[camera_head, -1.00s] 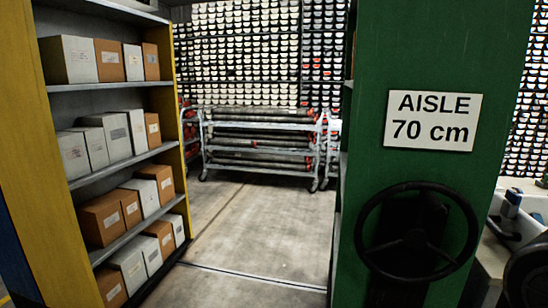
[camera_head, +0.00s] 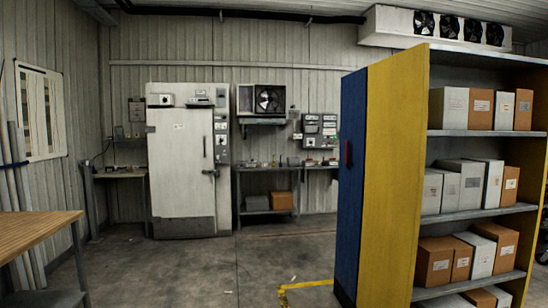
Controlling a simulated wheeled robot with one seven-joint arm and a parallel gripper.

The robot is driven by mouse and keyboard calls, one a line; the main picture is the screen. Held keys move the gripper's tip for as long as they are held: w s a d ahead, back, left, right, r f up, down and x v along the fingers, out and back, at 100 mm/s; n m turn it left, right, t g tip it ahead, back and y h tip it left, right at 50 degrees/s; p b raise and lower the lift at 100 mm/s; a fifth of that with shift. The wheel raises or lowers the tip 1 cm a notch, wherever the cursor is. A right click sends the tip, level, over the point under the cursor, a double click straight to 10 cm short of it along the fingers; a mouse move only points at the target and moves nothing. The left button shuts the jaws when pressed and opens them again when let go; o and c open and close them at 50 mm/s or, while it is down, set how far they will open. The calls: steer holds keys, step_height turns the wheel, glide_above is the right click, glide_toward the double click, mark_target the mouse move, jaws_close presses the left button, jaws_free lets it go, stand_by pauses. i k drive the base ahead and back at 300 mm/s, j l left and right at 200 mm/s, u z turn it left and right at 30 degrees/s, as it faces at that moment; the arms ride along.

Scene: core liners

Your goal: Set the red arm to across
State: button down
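A small red upright piece (camera_head: 348,153) shows on the blue end panel (camera_head: 352,210) of the shelving unit, right of the middle of the head view. It is seen nearly edge-on, so I cannot tell whether it is the red arm or which way it is set. My gripper is not in view.
The yellow-sided shelving unit (camera_head: 393,180) with boxes fills the right. A white door (camera_head: 181,165), wall boxes (camera_head: 320,130) and a bench (camera_head: 262,172) stand at the back. A wooden table (camera_head: 30,232) is at left. The concrete floor (camera_head: 210,270) between is clear, with a yellow line.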

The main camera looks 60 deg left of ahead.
mark_target(347, 163)
steer(key=u, duration=1.85)
steer(key=i+u, duration=0.1)
steer(key=i, duration=5)
steer(key=z, duration=0.5)
